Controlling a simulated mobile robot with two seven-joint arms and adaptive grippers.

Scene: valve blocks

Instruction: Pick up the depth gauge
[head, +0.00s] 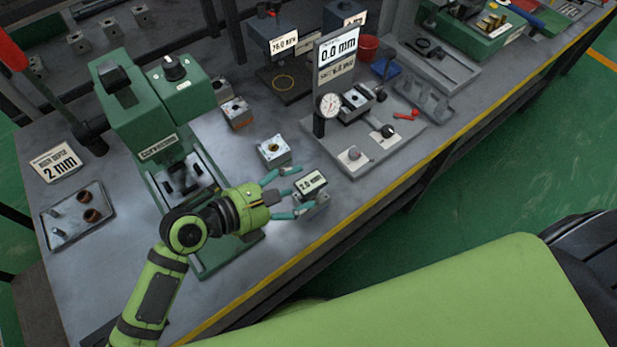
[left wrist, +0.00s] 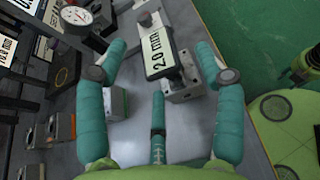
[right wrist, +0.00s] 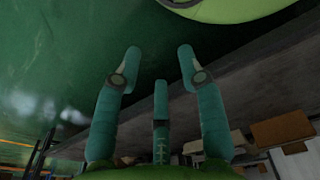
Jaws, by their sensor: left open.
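The depth gauge (head: 311,182), a small device with a white "2.0 mm" display, stands on the bench near its front edge. In the left wrist view the gauge (left wrist: 159,52) shows its display above a grey metal block with a hole. My left gripper (head: 292,192) is open, its fingers reaching toward the gauge from the left. In the left wrist view two fingers (left wrist: 161,52) lie on either side of the gauge, with visible gaps. My right gripper (right wrist: 158,58) is open and empty, away from the bench top.
A green press (head: 150,120) stands left of the gauge. A metal valve block (head: 273,152) sits just behind it. A grey fixture plate (head: 375,155) with a dial and "0.0 mm" display is to the right. The yellow-striped bench edge (head: 345,228) is close in front.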

